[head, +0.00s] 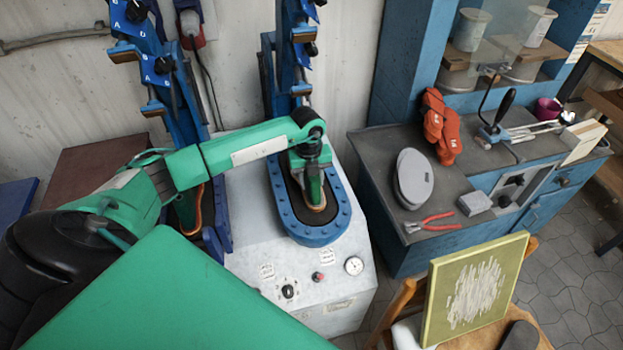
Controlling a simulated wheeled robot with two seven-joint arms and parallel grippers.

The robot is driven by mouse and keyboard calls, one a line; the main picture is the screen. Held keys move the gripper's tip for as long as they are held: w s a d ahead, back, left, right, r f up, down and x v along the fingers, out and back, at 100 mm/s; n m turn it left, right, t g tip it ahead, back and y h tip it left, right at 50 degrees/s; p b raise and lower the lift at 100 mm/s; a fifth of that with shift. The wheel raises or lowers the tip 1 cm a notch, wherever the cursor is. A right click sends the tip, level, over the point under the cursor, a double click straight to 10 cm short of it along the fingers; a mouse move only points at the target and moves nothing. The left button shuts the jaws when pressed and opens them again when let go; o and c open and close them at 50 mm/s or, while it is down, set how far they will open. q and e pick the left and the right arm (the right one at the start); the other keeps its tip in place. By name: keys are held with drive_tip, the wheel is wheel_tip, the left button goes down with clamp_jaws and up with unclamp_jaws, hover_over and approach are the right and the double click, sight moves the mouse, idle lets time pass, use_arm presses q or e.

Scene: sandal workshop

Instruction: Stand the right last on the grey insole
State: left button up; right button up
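A dark green last (315,194) with a tan edge at its bottom stands on the dark pad inside the right blue ring of the press. My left arm reaches across from the left, and my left gripper (312,168) points down at the top of this last. Its fingers are small and partly hidden, so I cannot tell whether they are closed on it. A second last (188,210) stands in the left station, partly hidden behind my arm. Grey insole shapes (413,176) lie overlapping on the bench at the right. My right gripper is not in view.
The bench (378,150) also holds orange gloves (441,126), red pliers (430,223), a grey block (475,203) and a hand tool (497,122). A blue post (290,60) rises behind the right ring. A framed panel (475,290) stands on a chair at the front right.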

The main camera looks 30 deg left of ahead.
use_arm(q)
drive_tip(key=o, duration=1.1)
drive_tip(key=shift+f, duration=0.1)
drive_tip(key=r+b, duration=0.1)
drive_tip(key=r, duration=0.2)
drive_tip(key=r+b, duration=0.1)
drive_tip(key=r, duration=0.2)
drive_tip(key=shift+a+r, duration=0.2)
drive_tip(key=shift+r, duration=0.6)
